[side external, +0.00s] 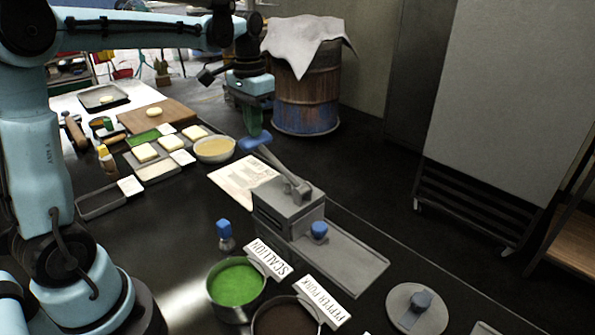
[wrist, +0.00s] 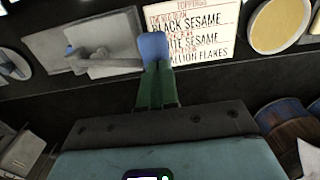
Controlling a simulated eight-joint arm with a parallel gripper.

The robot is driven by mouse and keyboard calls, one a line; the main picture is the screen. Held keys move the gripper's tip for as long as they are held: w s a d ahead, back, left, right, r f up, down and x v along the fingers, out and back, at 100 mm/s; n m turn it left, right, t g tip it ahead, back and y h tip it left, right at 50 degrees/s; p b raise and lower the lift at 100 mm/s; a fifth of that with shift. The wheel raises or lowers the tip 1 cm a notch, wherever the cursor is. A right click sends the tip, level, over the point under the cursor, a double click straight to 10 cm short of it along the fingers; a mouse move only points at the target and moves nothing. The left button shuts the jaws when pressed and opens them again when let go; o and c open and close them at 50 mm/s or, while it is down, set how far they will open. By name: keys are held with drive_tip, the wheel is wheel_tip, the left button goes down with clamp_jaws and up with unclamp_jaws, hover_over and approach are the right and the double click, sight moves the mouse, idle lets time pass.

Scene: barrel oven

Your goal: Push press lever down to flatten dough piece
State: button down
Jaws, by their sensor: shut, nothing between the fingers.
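The grey dough press (side external: 290,207) stands on the dark counter, and its lever (side external: 280,167) slopes up to a blue handle (side external: 254,144). My gripper (side external: 253,130) has green fingers, shut and empty, pointing down just above the handle. In the wrist view the fingertips (wrist: 155,72) meet or overlap the blue handle (wrist: 154,47); I cannot tell whether they touch. The press (wrist: 90,48) lies at the upper left there. I cannot make out a dough piece in the press. A pale dough piece (side external: 153,112) lies on the wooden board at the back.
A toppings sheet (side external: 240,184) lies beside the press. A bowl of yellowish filling (side external: 214,150) and several trays stand behind. A green scallion pot (side external: 235,283) and a dark filling pot (side external: 286,318) stand in front. A rusty barrel (side external: 305,95) with a cloth stands beyond the counter.

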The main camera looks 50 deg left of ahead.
drive_tip(key=shift+a+f, duration=0.25)
drive_tip(key=shift+f, duration=0.75)
drive_tip(key=shift+a+f, duration=0.2)
drive_tip(key=shift+f, duration=0.8)
idle(2.1)
drive_tip(key=shift+f, duration=1.9)
idle(2.0)
